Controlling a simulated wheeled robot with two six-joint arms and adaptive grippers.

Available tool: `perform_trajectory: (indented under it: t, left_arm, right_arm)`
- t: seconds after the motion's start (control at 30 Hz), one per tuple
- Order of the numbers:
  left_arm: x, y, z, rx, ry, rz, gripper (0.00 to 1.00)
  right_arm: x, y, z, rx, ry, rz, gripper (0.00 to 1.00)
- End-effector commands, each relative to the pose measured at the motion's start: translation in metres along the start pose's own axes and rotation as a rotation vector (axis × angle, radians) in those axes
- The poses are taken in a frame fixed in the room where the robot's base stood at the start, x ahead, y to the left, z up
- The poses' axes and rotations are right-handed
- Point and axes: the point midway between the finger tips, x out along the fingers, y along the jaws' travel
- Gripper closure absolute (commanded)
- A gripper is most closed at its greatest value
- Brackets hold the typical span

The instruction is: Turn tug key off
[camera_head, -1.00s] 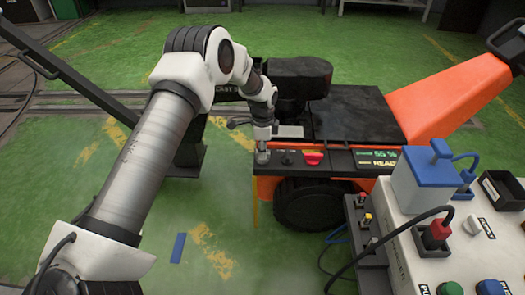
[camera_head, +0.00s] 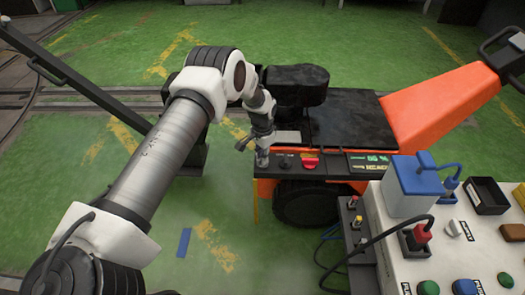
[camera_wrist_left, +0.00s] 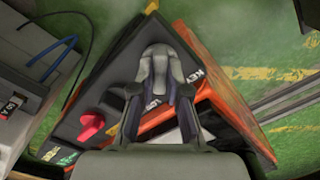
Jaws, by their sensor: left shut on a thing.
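The tug (camera_head: 370,120) is an orange vehicle with a black seat and a dark control panel (camera_head: 325,172). My left gripper (camera_head: 262,160) reaches down to the panel's left end. A red knob (camera_head: 310,162) sits to the right on the panel, and a small green-lit display (camera_head: 370,162) is further right. My right gripper is not in view.
A light grey console (camera_head: 380,235) with plugs, cables and coloured buttons stands at the lower right, close to the tug. A dark post and sloping bar (camera_head: 85,90) stand behind my left arm. Green floor (camera_head: 215,250) in front of the tug is open.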

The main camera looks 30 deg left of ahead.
Motion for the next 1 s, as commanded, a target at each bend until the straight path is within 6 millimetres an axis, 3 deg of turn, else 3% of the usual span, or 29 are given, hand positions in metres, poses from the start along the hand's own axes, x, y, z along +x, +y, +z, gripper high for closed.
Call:
perform_trajectory:
  t: [0.6, 1.0]
  left_arm:
    - [-0.001, 0.001, 0.000, -0.568, -0.001, 0.000, 1.00]
    - [0.000, 0.000, 0.000, -0.791, -0.001, 0.000, 1.00]
  right_arm:
    - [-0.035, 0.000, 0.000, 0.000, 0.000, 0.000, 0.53]
    - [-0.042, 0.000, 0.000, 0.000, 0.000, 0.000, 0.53]
